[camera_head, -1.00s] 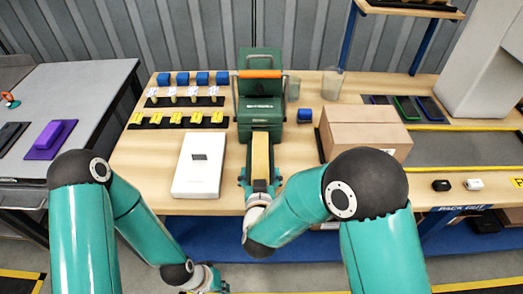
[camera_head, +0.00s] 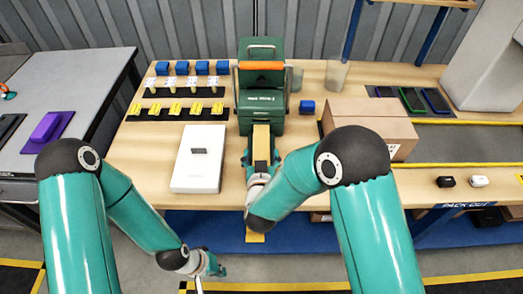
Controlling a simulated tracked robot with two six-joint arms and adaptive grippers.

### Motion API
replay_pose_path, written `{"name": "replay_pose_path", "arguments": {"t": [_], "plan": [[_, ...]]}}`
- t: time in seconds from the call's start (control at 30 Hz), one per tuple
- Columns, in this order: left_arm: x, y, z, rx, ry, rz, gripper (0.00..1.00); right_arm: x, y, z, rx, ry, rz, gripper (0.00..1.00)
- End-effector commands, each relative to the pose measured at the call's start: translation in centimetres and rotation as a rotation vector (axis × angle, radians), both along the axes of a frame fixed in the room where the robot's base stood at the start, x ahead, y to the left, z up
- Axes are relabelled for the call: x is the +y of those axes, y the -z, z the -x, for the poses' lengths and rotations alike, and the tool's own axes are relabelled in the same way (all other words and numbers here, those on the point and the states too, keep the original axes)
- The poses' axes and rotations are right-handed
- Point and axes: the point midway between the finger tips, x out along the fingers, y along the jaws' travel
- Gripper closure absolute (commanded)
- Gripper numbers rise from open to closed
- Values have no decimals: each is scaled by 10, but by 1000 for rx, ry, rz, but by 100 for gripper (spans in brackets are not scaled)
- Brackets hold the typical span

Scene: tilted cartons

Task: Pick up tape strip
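A tan-yellow tape strip (camera_head: 262,143) comes out of the front of the green tape dispenser (camera_head: 262,103) and runs toward me over the table edge. My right gripper (camera_head: 261,158) is at the near part of the strip, with a finger on each side of it. The fingers stand apart; whether they touch the strip is not clear. Below my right wrist a small yellow piece (camera_head: 255,237) shows; I cannot tell if it belongs to the strip. My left gripper (camera_head: 217,266) is low in front of the table; its fingers are too small to read.
A white flat box (camera_head: 199,160) lies left of the strip. A brown carton (camera_head: 370,125) stands to the right, partly behind my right arm. Blue blocks (camera_head: 188,67) and yellow-marked strips (camera_head: 175,110) sit at back left. A blue cube (camera_head: 307,106) is beside the dispenser.

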Motion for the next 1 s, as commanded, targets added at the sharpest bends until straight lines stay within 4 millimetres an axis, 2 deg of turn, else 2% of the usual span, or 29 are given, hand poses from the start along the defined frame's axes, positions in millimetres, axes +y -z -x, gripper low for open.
{"name": "replay_pose_path", "arguments": {"t": [0.03,0.17,0.67,0.87,1.0], "plan": [[0,0,0,0,0,0,100,0,0,0,0,1,0,39],[0,0,0,-1,0,0,100,-1,0,0,0,1,-1,59],[0,1,0,-1,0,0,100,-1,-4,0,0,2,0,59],[0,2,0,-1,0,0,100,0,-23,-1,-4,2,-3,59],[0,4,0,-1,0,0,100,0,-48,-1,-6,1,-4,59]]}}
